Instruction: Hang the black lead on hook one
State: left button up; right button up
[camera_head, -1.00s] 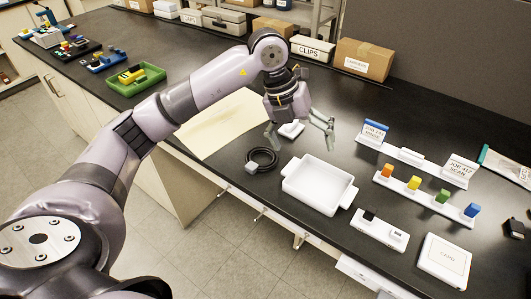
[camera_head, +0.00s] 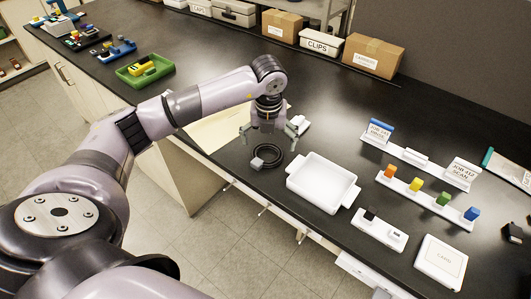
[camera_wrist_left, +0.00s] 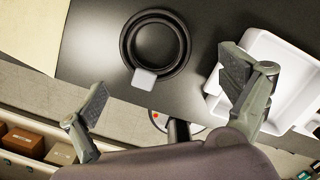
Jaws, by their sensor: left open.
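The black lead (camera_head: 268,157) lies coiled on the dark bench top near the front edge, with a grey block-like end (camera_head: 257,163) at its near side. The coil also shows in the left wrist view (camera_wrist_left: 155,45), flat and clear of the fingers. My left gripper (camera_head: 267,134) points down above the coil, open and empty. In the left wrist view its fingers (camera_wrist_left: 165,88) are wide apart, short of the coil. Small hooks (camera_head: 262,211) stick out along the bench's front edge; I cannot read which is hook one. My right gripper is not in view.
A white tray (camera_head: 322,184) stands close to the right of the coil. A pale mat (camera_head: 216,130) lies to the left. Racks with coloured blocks (camera_head: 415,185) and a white card box (camera_head: 440,261) are farther right. Boxes (camera_head: 371,54) line the back.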

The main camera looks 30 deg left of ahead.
aim_at(267, 158)
pick_arm(q)
jog(key=shift+a+f+p, duration=0.1)
jog(key=shift+f+p, duration=0.35)
jog(key=shift+f, duration=0.1)
jog(key=f, duration=0.1)
jog(key=f+p, duration=0.1)
jog(key=f, duration=0.1)
jog(key=shift+w+a+f+p, duration=0.15)
jog(key=shift+a+f+p, duration=0.1)
jog(key=shift+f+p, duration=0.1)
jog(key=shift+w+f, duration=0.1)
jog(key=shift+f, duration=0.25)
jog(key=c, duration=1.3)
